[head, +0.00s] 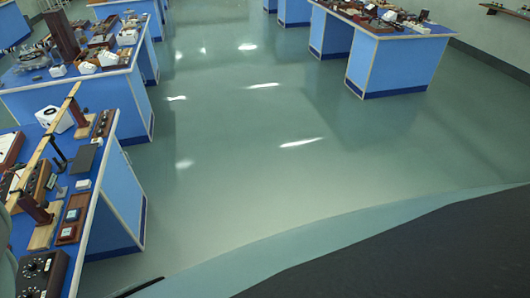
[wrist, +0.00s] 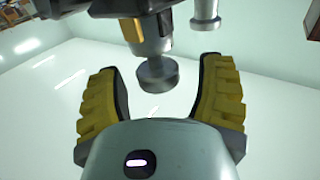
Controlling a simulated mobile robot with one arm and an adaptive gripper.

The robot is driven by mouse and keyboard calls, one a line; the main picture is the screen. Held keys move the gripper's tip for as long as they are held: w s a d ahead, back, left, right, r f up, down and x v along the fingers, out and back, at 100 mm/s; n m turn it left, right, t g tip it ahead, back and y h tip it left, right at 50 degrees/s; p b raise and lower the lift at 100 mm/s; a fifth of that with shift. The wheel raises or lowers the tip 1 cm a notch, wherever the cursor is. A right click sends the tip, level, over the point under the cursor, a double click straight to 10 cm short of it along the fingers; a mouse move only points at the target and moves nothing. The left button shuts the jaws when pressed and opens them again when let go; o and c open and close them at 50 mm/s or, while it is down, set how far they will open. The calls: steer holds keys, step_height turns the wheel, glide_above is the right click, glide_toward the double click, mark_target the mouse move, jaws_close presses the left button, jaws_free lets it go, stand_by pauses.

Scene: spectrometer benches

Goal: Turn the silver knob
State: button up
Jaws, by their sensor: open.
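The silver knob (wrist: 158,76) shows in the wrist view as a short round metal piece on the end of a grey shaft. It hangs from a dark instrument (wrist: 105,8) at the top of the picture. My gripper (wrist: 161,68) is open, with one yellow-padded finger on each side of the knob. Gaps show between the knob and both fingers, so they look apart from it. I cannot tell how deep the knob sits between the fingertips. I cannot make out this knob or my gripper in the head view.
A second silver fitting (wrist: 206,14) hangs close to the right finger. In the head view, blue benches with instruments stand at the left (head: 118,190) and back right (head: 385,62). The green floor (head: 240,130) between them is clear.

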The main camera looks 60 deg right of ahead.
jaws_close()
steer(key=shift+d+y+p, duration=0.1)
steer(key=shift+y+p, duration=0.2)
stand_by(0.4)
